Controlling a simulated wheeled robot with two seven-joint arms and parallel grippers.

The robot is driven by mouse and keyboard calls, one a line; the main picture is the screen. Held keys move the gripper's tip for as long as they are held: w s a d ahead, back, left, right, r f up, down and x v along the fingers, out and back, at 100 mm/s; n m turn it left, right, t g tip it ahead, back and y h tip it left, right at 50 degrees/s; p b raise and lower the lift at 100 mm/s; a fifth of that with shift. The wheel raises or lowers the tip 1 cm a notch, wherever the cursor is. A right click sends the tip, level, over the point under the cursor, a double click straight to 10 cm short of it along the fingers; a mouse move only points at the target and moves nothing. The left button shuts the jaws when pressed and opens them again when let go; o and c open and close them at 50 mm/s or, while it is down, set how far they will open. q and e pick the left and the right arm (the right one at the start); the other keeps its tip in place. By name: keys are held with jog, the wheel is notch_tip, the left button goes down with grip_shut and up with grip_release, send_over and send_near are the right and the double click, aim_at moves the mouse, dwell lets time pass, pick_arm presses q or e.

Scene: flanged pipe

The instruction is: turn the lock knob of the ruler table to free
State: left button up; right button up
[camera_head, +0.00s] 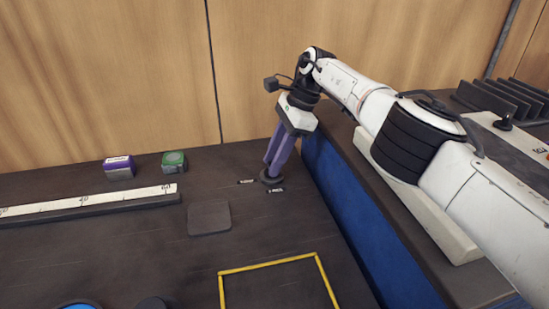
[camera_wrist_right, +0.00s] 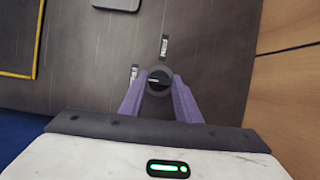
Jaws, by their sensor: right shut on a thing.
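The lock knob (camera_wrist_right: 158,86) is a small round black knob on the dark table top, with a light line on its top. Its base shows in the head view (camera_head: 270,180). Two small black-and-white labels lie beside it, one (camera_head: 246,182) to its left and one (camera_head: 276,190) in front; their words are too small to read. My right gripper (camera_head: 273,165) points down with its purple fingers shut on the knob, one on each side in the right wrist view. The ruler (camera_head: 90,200) lies on a dark bar at the left. My left gripper is out of view.
A purple-and-white block (camera_head: 119,167) and a green block (camera_head: 174,161) stand behind the ruler. A dark square pad (camera_head: 209,218) and a yellow-outlined area (camera_head: 268,268) lie nearer. A blue-sided unit (camera_head: 345,204) stands close right of the knob; a wooden wall (camera_head: 110,70) is behind.

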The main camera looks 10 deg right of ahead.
jog(key=o, duration=1)
jog(key=shift+o, duration=0.2)
jog(key=shift+d+r, duration=0.15)
jog(key=shift+r, duration=0.2)
jog(key=p+v, duration=0.8)
jog(key=v, duration=0.1)
jog(key=shift+r, duration=0.25)
jog(key=shift+s+d, duration=0.1)
jog(key=shift+d, duration=0.05)
